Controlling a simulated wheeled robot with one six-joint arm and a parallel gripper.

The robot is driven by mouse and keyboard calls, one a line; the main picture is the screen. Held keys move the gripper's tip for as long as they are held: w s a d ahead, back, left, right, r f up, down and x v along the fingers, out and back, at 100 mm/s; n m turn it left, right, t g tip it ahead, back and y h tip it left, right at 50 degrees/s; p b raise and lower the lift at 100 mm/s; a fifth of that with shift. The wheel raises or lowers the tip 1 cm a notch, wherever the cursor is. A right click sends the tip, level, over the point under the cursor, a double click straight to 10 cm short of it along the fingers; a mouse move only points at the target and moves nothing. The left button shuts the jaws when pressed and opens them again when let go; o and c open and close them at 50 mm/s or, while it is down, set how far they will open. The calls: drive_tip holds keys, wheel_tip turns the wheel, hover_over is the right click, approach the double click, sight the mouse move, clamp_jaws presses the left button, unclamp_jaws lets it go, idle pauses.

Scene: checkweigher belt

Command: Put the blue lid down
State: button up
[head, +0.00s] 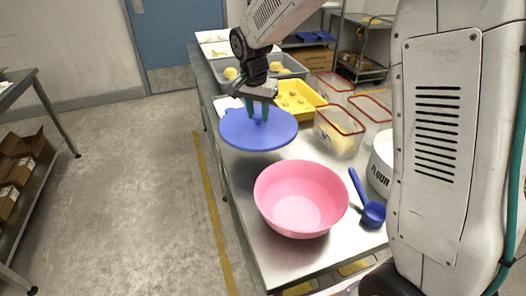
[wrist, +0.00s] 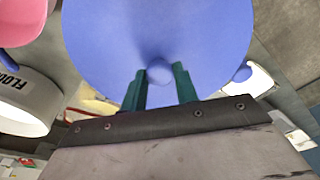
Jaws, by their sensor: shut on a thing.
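The blue lid (head: 246,134) is a wide round disc with a small knob on top and a tab at its edge. In the head view it hangs above the left edge of the steel table, behind and left of the pink bowl (head: 299,197). My gripper (head: 257,112) is shut on the lid's knob. In the wrist view the lid (wrist: 160,35) fills the top middle, with the knob between the two green fingers (wrist: 158,88). The pink bowl is empty and uncovered; part of it also shows in the wrist view (wrist: 22,20).
A blue scoop (head: 370,210) and a white flour tub (head: 382,165) stand right of the bowl. Clear bins with red rims (head: 338,133), a yellow tray (head: 299,99) and grey tubs with dough (head: 289,66) lie farther back. Bare steel table (head: 268,262) shows in front of the bowl.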

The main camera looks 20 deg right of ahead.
sight(263, 127)
drive_tip(key=shift+w+d+f, duration=0.75)
drive_tip(key=shift+w+d, duration=0.05)
drive_tip(key=shift+d, duration=0.25)
wheel_tip(263, 127, down, 5)
drive_tip(key=shift+f, duration=2.2)
drive_tip(key=shift+f, duration=0.2)
drive_tip(key=o, duration=1)
drive_tip(key=shift+r, duration=0.15)
